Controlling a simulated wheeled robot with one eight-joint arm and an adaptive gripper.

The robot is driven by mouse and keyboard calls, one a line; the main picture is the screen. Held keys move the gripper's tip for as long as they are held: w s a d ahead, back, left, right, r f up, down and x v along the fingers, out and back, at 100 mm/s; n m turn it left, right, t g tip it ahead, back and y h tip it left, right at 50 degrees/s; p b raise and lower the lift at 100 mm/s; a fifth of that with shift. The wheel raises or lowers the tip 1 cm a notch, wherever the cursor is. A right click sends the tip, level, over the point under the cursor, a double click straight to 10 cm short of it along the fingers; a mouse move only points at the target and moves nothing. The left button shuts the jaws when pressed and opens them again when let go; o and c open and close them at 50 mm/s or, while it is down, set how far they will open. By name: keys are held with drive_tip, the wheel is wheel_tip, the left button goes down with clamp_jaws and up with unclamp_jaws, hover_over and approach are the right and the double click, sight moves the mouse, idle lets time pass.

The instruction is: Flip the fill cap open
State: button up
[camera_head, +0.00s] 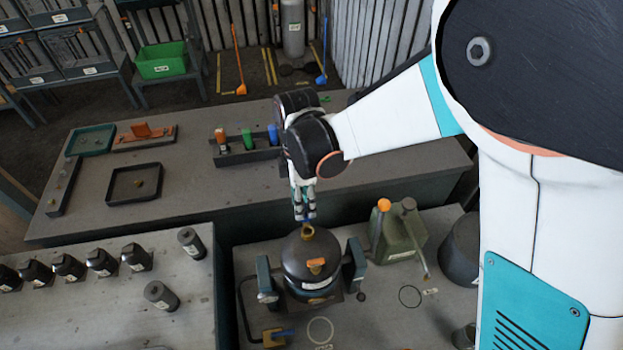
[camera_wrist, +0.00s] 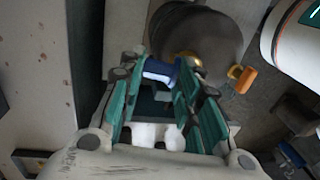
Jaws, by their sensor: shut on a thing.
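The blower housing (camera_head: 312,265) is a dark, round body clamped between two upright blocks on the front bench; its dark body also shows in the wrist view (camera_wrist: 212,38). A brass filler neck (camera_head: 307,232) stands on its top, partly hidden by my gripper. The blue fill cap (camera_wrist: 160,70) lies between my fingers, beside the brass ring (camera_wrist: 190,58). My gripper (camera_head: 305,212) points down from above the neck, its teal fingers shut on the cap. I cannot tell how far the cap is tilted.
A green can (camera_head: 402,232) with an orange knob stands right of the housing. Black bottles (camera_head: 102,262) stand on the left bench. The rear bench holds a rack of coloured items (camera_head: 248,148) and trays (camera_head: 135,182). An orange part (camera_head: 316,263) sits on the housing's front.

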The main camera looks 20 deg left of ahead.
drive_tip(key=shift+o, duration=0.2)
drive_tip(key=shift+w+a+f+g+h+b, duration=0.2)
drive_tip(key=shift+w+f+g+h+b, duration=0.25)
drive_tip(key=shift+g+b, duration=0.3)
drive_tip(key=shift+g, duration=0.35)
drive_tip(key=shift+c, duration=0.2)
drive_tip(key=o, duration=0.7)
drive_tip(key=shift+o, duration=1.3)
drive_tip(key=shift+r, duration=0.15)
